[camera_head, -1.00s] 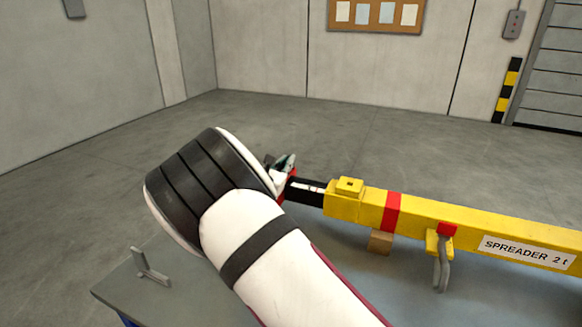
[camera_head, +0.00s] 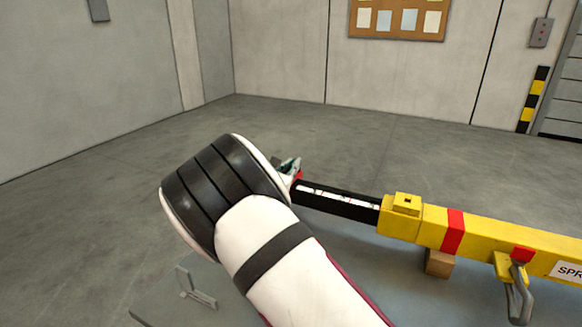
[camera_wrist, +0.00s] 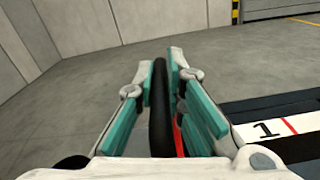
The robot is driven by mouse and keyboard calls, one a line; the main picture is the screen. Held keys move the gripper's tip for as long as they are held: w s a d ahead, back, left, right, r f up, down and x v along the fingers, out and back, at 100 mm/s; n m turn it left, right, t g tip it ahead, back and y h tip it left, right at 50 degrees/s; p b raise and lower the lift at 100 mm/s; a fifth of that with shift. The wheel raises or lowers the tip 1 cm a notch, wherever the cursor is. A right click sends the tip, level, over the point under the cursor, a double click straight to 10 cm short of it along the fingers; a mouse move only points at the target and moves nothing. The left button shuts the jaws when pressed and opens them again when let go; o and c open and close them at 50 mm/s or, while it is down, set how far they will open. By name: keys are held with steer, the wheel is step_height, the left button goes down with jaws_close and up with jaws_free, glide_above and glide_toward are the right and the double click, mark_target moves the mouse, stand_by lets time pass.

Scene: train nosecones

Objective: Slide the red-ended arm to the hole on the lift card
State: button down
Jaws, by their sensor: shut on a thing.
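The yellow spreader beam (camera_head: 484,236) lies on a blue-grey table at the right. A black inner arm (camera_head: 345,206) with a white marked strip sticks out of the beam's left end. A bit of red (camera_head: 299,175) shows at the arm's outer end, mostly hidden behind my wrist. My gripper (camera_head: 290,166) is at that end. In the wrist view, its teal-padded fingers (camera_wrist: 160,100) are shut on a dark upright bar, with red just behind it. The strip (camera_wrist: 265,130) shows a "1" and a red line. The lift card and the arm's holes cannot be made out.
A yellow block (camera_head: 405,204) sits on top of the beam's end. A wooden block (camera_head: 439,263) is under the beam. A grey hook (camera_head: 518,290) hangs from the beam, and a grey bracket (camera_head: 196,288) stands at the table's left. The floor behind is clear.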

steer(key=shift+a+r, duration=0.1)
steer(key=c, duration=1.7)
jaws_free()
steer(key=shift+o, duration=0.2)
steer(key=v, duration=1.2)
